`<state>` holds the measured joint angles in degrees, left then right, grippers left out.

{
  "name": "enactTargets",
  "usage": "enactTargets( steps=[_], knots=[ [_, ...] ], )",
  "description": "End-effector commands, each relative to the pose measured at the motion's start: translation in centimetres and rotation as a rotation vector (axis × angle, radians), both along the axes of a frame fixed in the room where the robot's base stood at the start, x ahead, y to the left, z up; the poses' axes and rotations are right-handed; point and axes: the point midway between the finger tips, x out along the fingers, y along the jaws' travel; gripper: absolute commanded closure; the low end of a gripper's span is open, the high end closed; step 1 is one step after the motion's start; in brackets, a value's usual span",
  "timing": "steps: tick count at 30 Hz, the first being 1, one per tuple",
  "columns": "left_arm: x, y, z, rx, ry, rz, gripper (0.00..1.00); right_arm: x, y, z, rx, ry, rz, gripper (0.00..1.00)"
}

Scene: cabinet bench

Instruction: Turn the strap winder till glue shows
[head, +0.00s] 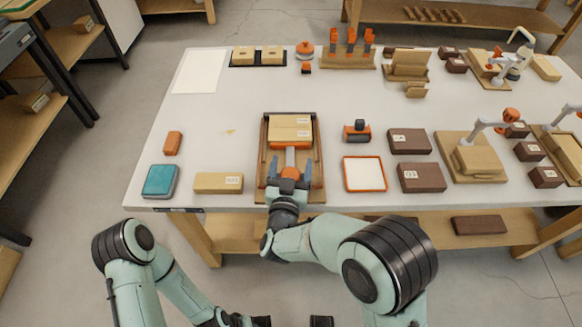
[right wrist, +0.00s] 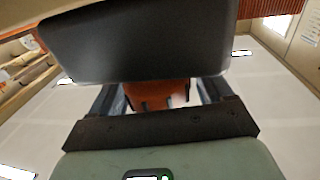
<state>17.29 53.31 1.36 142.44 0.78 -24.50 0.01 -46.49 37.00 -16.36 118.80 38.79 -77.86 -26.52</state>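In the head view, a wooden tray (head: 262,150) at the bench's front edge holds a tan box (head: 290,122) with pale labels. An orange band (head: 290,144) crosses the box's near side. A grey shaft (head: 291,157) runs from it to an orange knob-like part (head: 290,172). I take these parts for the strap winder. My right gripper (head: 289,168) has its fingers apart, one on each side of the orange part, which also shows in the right wrist view (right wrist: 155,92). A dark block hides much there. I see no glue. My left gripper is partly cut off at the bottom.
Left of the tray are a tan block (head: 218,182), a teal box (head: 160,181) and an orange block (head: 173,143). On its right are an orange-framed white pad (head: 364,174), an orange-black tool (head: 357,131) and dark boxes (head: 422,177). The bench behind the tray is mostly clear.

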Motion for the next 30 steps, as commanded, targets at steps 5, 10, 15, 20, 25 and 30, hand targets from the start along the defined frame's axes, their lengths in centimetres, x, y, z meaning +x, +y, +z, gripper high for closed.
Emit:
enactTargets(
  steps=[5, 10, 15, 20, 25, 30],
  knots=[
    [0.0, 0.0, 0.0, 0.0, 0.0, 0.0, 0.57, -0.1, 0.0, -0.2, -0.001, 0.004, 0.001, 0.21],
    [0.0, 0.0, 0.0, 0.0, 0.0, 0.0, 0.57, -0.8, 0.2, -0.2, -0.002, 0.006, 0.004, 0.21],
    [0.0, 0.0, 0.0, 0.0, 0.001, 0.0, 0.57, -3.6, 0.6, -0.2, -0.003, 0.007, 0.007, 0.21],
    [0.0, 0.0, 0.1, 0.0, 0.001, 0.0, 0.57, -7.3, 1.2, -0.2, -0.001, 0.006, 0.007, 0.21],
    [0.0, 0.0, 0.0, 0.0, 0.001, 0.0, 0.57, -10.7, 1.5, -0.2, -0.001, 0.004, 0.005, 0.21],
    [0.0, 0.0, 0.0, 0.0, 0.001, 0.0, 0.57, -12.7, 1.8, -0.2, -0.001, 0.004, 0.003, 0.21]
  ],
)
